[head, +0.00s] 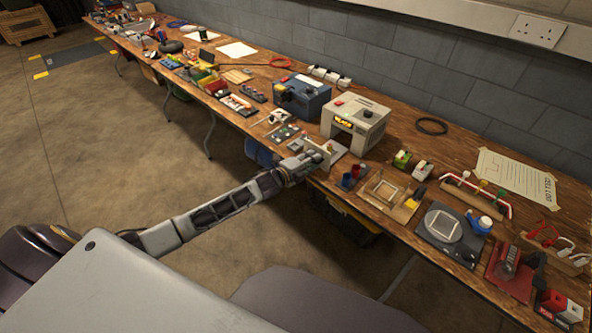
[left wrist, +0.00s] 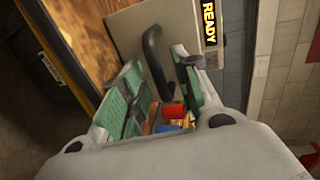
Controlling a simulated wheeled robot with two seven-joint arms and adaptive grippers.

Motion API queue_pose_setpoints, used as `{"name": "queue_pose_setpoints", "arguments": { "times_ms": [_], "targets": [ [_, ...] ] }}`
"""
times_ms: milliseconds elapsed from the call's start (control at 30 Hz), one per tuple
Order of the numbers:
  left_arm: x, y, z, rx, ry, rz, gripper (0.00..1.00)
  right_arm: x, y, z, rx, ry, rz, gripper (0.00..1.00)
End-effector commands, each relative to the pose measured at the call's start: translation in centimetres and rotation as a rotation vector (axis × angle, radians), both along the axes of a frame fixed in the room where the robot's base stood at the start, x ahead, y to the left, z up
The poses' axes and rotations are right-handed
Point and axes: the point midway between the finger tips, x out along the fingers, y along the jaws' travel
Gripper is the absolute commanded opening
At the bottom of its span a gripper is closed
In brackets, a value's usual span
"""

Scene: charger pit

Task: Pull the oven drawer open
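The oven (head: 355,122) is a beige box with a yellow READY display, standing on the long wooden bench. A pale flat part (head: 333,149) shows low at its front, partly behind my left gripper; I cannot tell how far out the drawer is. In the left wrist view, a beige front panel (left wrist: 128,32) carries a dark curved handle (left wrist: 153,55). My left gripper (head: 322,154) is at the oven's front. Its green-padded fingers (left wrist: 160,72) are apart, one on each side of the handle, with gaps visible. My right gripper is not in view.
A blue box machine (head: 302,98) stands left of the oven. Red and blue cups (head: 347,180) and a wooden frame (head: 384,190) lie close to the right of my left gripper. A black-and-yellow crate (head: 345,220) is under the bench. Open floor lies to the left.

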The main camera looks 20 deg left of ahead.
Motion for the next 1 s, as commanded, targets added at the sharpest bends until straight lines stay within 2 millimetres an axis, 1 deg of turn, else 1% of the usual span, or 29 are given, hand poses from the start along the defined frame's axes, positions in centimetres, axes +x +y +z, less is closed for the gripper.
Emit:
{"name": "queue_pose_setpoints", "arguments": {
  "times_ms": [1000],
  "targets": [
    [-6.7,2.1,1.5,0.000,0.001,-0.003,0.31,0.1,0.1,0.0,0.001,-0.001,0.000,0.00]
  ]
}}
